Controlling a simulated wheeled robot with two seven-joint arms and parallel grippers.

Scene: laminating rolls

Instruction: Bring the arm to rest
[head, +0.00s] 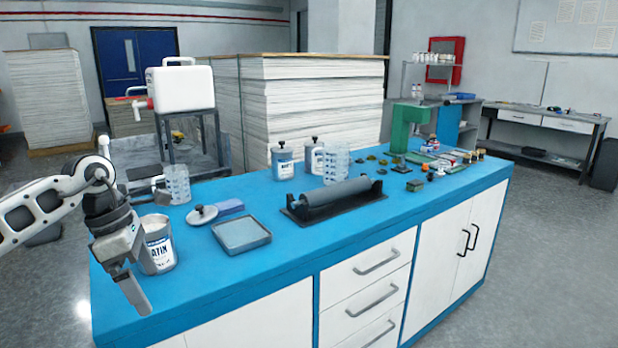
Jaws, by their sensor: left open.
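My left arm comes in from the left in the head view. My left gripper (132,272) is open, points downward and shows nothing between its fingers. It is at the left end of the blue-topped bench (290,262), in front of and beside an open can (158,252) with a label. Part of the can is hidden by the gripper. I cannot tell whether they touch. My right gripper is not in view.
A round lid (202,214) and a shallow grey tray (241,235) lie right of the can. A grey roller (335,197) rests in a black stand. A clear beaker (177,184) stands behind the can. Several small items and a green device (407,127) occupy the right end.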

